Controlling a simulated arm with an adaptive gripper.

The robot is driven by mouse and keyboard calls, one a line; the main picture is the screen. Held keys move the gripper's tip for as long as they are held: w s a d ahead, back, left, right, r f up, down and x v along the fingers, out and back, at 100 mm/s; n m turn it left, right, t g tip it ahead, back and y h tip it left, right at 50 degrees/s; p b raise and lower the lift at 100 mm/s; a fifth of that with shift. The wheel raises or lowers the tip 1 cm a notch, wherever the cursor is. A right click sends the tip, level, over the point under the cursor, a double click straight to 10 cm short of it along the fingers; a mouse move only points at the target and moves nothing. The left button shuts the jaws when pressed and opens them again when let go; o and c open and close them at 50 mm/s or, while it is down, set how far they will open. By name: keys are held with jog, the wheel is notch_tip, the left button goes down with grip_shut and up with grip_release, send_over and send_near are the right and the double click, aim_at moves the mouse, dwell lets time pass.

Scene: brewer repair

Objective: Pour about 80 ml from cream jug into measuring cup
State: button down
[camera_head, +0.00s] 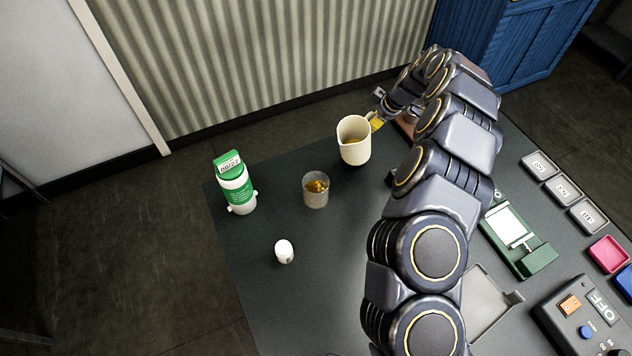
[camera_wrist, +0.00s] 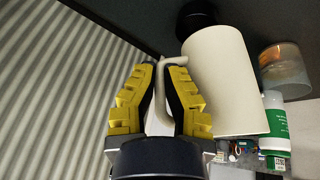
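The cream jug (camera_head: 351,150) is near the back edge of the table, with a yellowish tone inside its open top. In the wrist view the jug (camera_wrist: 228,80) fills the upper right. My gripper (camera_head: 377,122) is at the jug's right side. In the wrist view the yellow fingers of my gripper (camera_wrist: 164,70) close around the jug's handle (camera_wrist: 170,63). I cannot tell for sure whether the jug's base touches the table. The clear measuring cup (camera_head: 316,198) holds some amber liquid and stands in front and to the left of the jug. The cup (camera_wrist: 287,72) is also at the wrist view's right edge.
A white bottle with a green label (camera_head: 238,190) stands left of the cup. A green device (camera_head: 518,238), small labelled trays (camera_head: 563,187) and a control box (camera_head: 590,315) are on the right. My arm hides the table's middle.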

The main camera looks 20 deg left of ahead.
jog(key=shift+w+d+f+g+y+b, duration=0.25)
jog(key=shift+w+f+g, duration=0.1)
jog(key=shift+f+g, duration=0.15)
jog(key=shift+w+d+f+g+y+b, duration=0.2)
jog(key=shift+w+f+g, duration=0.1)
jog(key=shift+f+g, duration=0.2)
